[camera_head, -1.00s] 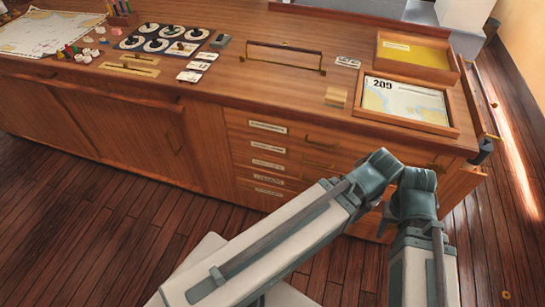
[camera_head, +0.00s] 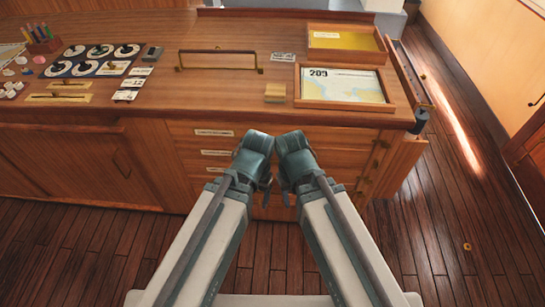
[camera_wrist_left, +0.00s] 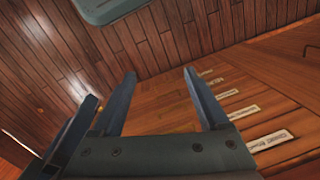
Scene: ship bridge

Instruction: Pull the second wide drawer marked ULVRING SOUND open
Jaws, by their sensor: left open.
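The wide drawers form a stack in the front of the wooden cabinet, each with a white label; their wording is too small to read. The second drawer from the top (camera_head: 190,155) looks shut and flush, its label (camera_head: 216,153) left of my arms. Its handle is hidden behind my arms in the head view. In the left wrist view the row of labels lies right of the fingers, with the second label (camera_wrist_left: 244,112) close to the right finger. My left gripper (camera_head: 266,186) is open and empty (camera_wrist_left: 160,73), in front of the drawers. My right gripper (camera_head: 287,191) is beside it, mostly hidden.
The counter (camera_head: 225,95) above carries a brass-handled bar (camera_head: 220,67), a framed chart (camera_head: 345,85), a yellow tray (camera_head: 345,41) and dials (camera_head: 98,52). Wooden floor (camera_head: 440,245) is clear at right. Cabinet doors (camera_head: 75,160) stand left of the drawers.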

